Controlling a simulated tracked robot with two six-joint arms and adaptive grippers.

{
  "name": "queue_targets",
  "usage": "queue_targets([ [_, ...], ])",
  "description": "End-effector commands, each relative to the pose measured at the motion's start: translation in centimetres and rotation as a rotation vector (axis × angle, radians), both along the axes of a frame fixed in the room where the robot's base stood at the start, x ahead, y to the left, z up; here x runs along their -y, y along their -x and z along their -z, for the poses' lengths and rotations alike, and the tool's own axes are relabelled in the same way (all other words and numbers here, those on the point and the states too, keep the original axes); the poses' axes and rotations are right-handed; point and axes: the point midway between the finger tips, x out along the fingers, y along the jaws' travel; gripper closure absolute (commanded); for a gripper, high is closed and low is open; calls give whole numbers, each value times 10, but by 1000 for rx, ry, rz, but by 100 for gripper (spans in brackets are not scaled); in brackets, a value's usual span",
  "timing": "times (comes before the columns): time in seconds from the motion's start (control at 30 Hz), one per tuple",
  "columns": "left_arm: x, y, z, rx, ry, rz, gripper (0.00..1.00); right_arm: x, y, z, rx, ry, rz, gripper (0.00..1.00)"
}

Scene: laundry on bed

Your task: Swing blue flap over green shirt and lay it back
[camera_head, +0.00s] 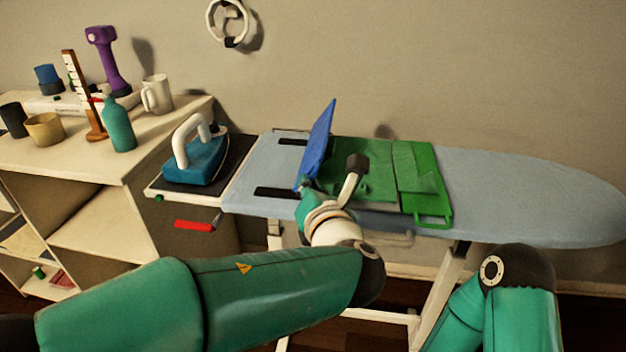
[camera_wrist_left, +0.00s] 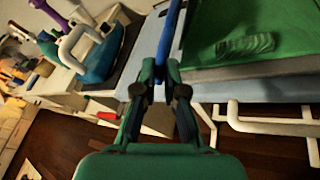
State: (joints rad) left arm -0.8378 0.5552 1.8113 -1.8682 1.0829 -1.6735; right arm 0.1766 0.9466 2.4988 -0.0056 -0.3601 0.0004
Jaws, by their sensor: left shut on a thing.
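The blue flap (camera_head: 319,142) stands steeply on edge at the left side of the green shirt, its top leaning a little to the right. The green shirt (camera_head: 372,182) lies flat on the ironing board (camera_head: 520,195); its near-left part is partly hidden by my left wrist. My left gripper (camera_head: 304,188) is shut on the near edge of the flap. In the left wrist view the flap (camera_wrist_left: 172,35) runs up from between the fingers (camera_wrist_left: 161,72), and the green cloth (camera_wrist_left: 245,40) lies to its right. My right gripper is out of view; only my right arm shows.
A blue iron (camera_head: 195,165) stands on a dark rest at the board's left end. Two black strips (camera_head: 274,192) lie on the bare board left of the flap. The board's right end is clear. A shelf (camera_head: 75,165) with bottles and mugs stands at the left.

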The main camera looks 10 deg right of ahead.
Motion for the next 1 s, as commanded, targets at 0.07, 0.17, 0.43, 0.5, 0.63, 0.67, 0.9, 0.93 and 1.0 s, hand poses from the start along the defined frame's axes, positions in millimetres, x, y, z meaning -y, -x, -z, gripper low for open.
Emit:
queue_targets([
  [0.07,1,0,-1,5,-6,1,100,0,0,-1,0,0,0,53],
  [0.17,1,0,-1,6,-9,2,100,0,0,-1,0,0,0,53],
  [0.43,1,0,-1,5,-7,2,89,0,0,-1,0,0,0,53],
  [0.5,1,0,-1,5,-7,2,77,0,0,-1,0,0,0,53],
  [0.63,1,0,0,4,-7,1,65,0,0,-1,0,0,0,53],
  [0.67,1,0,0,3,-7,1,65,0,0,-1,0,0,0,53],
  [0.9,0,0,-1,3,-7,0,65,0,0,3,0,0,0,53],
  [0.93,0,0,-3,3,-6,-1,65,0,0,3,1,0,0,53],
  [1.0,0,0,-8,4,-4,-1,65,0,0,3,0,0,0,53],
])
